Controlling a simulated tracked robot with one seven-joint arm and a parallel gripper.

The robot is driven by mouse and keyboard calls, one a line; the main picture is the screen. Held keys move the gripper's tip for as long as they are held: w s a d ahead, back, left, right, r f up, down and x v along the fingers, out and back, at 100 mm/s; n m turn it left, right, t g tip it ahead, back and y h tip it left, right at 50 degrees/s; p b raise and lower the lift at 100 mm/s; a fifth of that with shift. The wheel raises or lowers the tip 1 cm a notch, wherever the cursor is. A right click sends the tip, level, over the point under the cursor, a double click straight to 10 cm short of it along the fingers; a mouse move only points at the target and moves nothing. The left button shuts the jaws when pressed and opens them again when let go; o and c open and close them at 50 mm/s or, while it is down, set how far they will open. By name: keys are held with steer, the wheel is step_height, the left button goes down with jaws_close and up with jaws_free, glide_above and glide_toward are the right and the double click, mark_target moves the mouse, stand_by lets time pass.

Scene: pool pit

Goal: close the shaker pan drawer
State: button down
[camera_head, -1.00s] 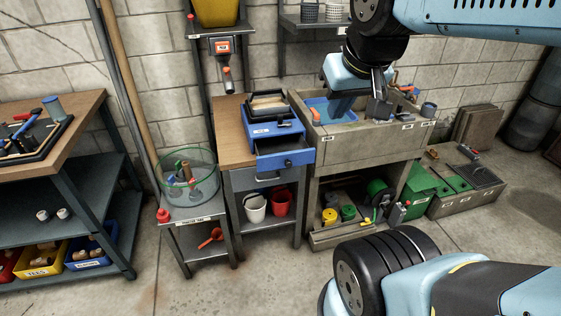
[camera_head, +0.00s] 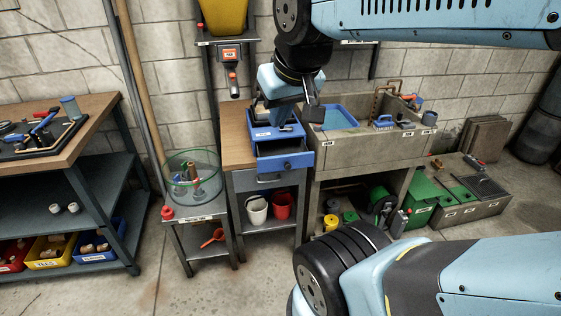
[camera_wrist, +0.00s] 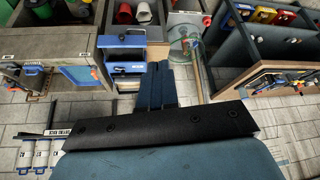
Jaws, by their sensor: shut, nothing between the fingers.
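The blue shaker (camera_head: 262,132) stands on a wood-topped cabinet. Its blue pan drawer (camera_head: 287,163) is pulled out toward the front, and its dark inside shows. In the wrist view the drawer front (camera_wrist: 122,41) is at the top, with the shaker body (camera_wrist: 128,68) below it. My gripper (camera_head: 281,122) is shut and empty, pointing down in front of the shaker's upper part in the head view. In the wrist view its blue fingers (camera_wrist: 169,68) lie to the right of the shaker and drawer. I cannot tell whether they touch the shaker, which they partly hide.
A stone sink (camera_head: 372,152) with a blue tray (camera_head: 333,117) stands right of the cabinet. A workbench (camera_head: 68,145) is farther left. The floor in front is clear.

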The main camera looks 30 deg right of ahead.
steer(key=w+d+f+n+t+h, duration=0.1)
steer(key=w+d+f+n+h, duration=0.15)
steer(key=w+d+f, duration=0.4)
steer(key=w+d+f+n+t+h, duration=0.1)
steer(key=w+d+f+n+h, duration=0.15)
steer(key=w+d, duration=0.75)
step_height(320, 180, down, 20)
steer(key=d+n+y, duration=0.3)
steer(key=n+y, duration=0.4)
steer(key=n, duration=0.1)
steer(key=w+d+r+x, duration=0.1)
steer(key=d+x, duration=0.1)
steer(key=x, duration=1)
steer(key=shift+w+a+g+y, duration=0.3)
steer(key=shift+w+a, duration=0.2)
